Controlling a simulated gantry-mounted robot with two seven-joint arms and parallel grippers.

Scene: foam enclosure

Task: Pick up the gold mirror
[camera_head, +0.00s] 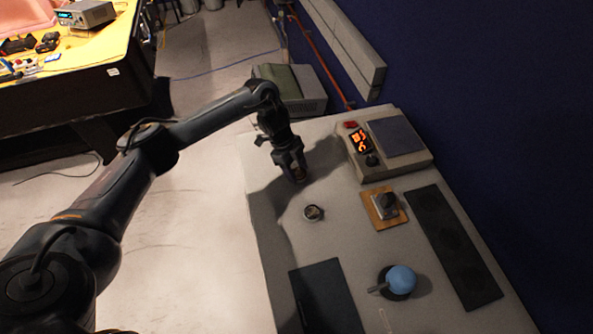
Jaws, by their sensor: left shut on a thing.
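My left gripper (293,163) reaches in from the left over the far left part of the grey table (345,246) and points down. It is shut on a small gold-brown piece (299,175), which looks like the gold mirror. The gripper hides part of the piece, and it is too small to make out clearly. I cannot tell whether the piece touches the table. A small round dark-and-silver piece (313,213) sits on the table just nearer than the gripper. My right gripper is not in view.
A wooden square (377,208) bears a grey unit. A blue ball (401,279), a long dark panel (452,246) and a dark mat (325,298) are nearer. A dark blue wall (500,120) stands right.

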